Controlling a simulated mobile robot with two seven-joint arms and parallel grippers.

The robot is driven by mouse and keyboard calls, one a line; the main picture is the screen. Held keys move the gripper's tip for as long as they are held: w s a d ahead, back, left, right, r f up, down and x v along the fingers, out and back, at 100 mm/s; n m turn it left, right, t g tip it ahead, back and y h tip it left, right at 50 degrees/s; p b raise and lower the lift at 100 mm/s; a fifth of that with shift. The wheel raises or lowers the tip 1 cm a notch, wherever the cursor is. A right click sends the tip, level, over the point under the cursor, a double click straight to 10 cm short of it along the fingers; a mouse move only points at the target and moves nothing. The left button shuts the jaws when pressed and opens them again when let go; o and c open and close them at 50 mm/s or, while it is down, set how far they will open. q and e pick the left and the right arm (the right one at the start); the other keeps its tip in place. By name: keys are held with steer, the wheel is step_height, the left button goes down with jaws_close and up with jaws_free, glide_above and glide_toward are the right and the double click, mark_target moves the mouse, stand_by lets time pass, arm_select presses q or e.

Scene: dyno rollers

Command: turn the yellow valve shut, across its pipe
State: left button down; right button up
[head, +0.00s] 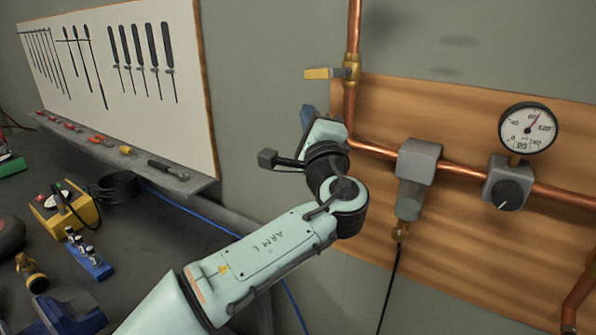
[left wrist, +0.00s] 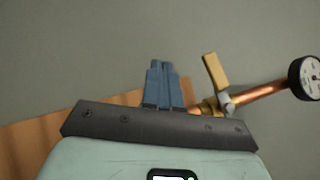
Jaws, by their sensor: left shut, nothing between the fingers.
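The yellow valve handle (head: 318,73) sticks out level to the left from its brass body (head: 351,70) on the upright copper pipe (head: 354,28). It lies across that pipe. In the left wrist view the yellow handle (left wrist: 215,71) stands to the right of my fingers, also crosswise to the copper pipe (left wrist: 262,93). My left gripper (head: 307,116) is below the handle and apart from it. Its blue fingers (left wrist: 162,82) are together, with nothing between them. My wrist hides part of the gripper in the head view. My right gripper is not in view.
A wooden board (head: 450,105) carries the pipework, a grey filter unit (head: 418,160), and a pressure gauge (head: 528,128) above a black knob (head: 507,194). A tool board (head: 110,35) hangs at left above a cluttered dark bench (head: 150,235). The wall left of the valve is clear.

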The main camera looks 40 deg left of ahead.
arm_select(q)
steer(key=s+d+f+b, duration=0.1)
steer(key=s+f+b, duration=0.2)
steer(key=s+f, duration=0.3)
steer(key=shift+s+f, duration=0.25)
steer(key=shift+s, duration=0.2)
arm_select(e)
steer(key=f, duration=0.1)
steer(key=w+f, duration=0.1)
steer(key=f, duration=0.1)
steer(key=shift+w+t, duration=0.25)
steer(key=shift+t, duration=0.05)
arm_select(q)
steer(key=shift+d, duration=0.15)
